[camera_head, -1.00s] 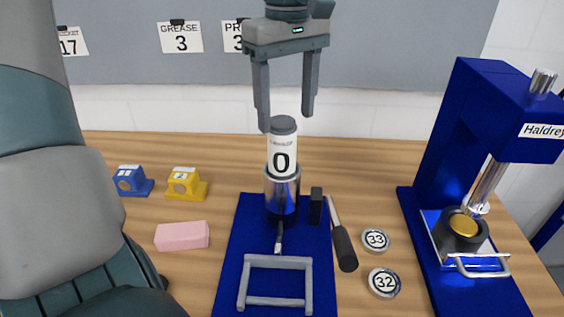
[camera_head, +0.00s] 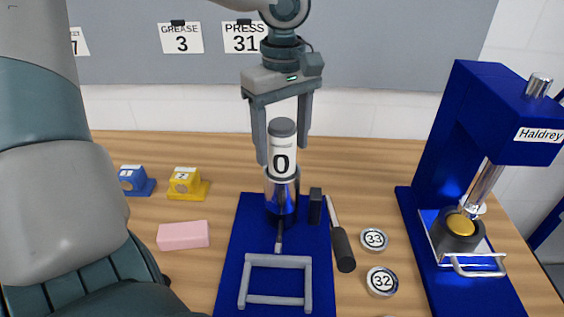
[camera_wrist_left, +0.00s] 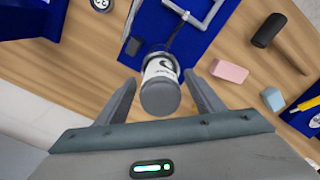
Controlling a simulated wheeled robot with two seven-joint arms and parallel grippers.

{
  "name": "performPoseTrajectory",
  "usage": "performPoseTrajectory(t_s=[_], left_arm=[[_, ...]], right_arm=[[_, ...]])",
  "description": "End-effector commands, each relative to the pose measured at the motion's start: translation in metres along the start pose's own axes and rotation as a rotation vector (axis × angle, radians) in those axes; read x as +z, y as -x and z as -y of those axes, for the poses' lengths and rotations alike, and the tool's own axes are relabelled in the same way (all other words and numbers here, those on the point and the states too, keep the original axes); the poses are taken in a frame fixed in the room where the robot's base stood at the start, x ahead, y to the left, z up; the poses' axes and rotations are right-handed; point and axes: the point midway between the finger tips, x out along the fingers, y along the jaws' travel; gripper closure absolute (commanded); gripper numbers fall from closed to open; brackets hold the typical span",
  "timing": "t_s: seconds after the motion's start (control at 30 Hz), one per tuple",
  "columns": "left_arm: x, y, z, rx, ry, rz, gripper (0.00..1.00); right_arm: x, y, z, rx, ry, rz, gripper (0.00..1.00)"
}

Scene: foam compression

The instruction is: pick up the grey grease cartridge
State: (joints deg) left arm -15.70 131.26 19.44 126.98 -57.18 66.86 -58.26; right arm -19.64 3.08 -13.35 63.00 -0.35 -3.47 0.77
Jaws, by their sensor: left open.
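The grease cartridge (camera_head: 282,150) is a white cylinder with a grey cap and a "0" on its label. It stands upright in a shiny metal holder (camera_head: 282,200) on a blue base plate (camera_head: 245,235). My left gripper (camera_head: 282,150) is open and pointing down, with its fingers on either side of the cartridge's upper part. In the left wrist view the cartridge (camera_wrist_left: 161,85) lies between the two open fingertips (camera_wrist_left: 158,82), with a gap visible on each side. My right gripper is not in view.
A blue press (camera_head: 440,120) stands at the right. A dark-handled tool (camera_head: 342,248) and two round tins, 33 (camera_head: 374,239) and 32 (camera_head: 382,281), lie right of the base. A pink block (camera_head: 183,235), a yellow block (camera_head: 186,184) and a blue block (camera_head: 134,180) sit left.

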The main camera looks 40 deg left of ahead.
Motion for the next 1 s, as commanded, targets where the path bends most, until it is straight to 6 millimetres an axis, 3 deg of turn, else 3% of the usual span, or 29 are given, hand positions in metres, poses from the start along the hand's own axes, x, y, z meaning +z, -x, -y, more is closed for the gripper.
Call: performPoseTrajectory(t_s=[0.23,0.7,0.9,1.0], left_arm=[[0.0,-0.022,0.001,-0.001,0.0,0.001,0.38],[0.0,-0.023,0.0,0.001,0.0,0.001,0.38],[0.0,-0.023,0.0,0.001,0.0,0.001,0.82],[0.0,-0.023,0.0,0.001,0.0,0.001,0.82]], right_arm=[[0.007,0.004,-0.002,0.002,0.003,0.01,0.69],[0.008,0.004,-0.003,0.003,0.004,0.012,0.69],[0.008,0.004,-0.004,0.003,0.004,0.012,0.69],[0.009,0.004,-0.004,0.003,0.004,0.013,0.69]])
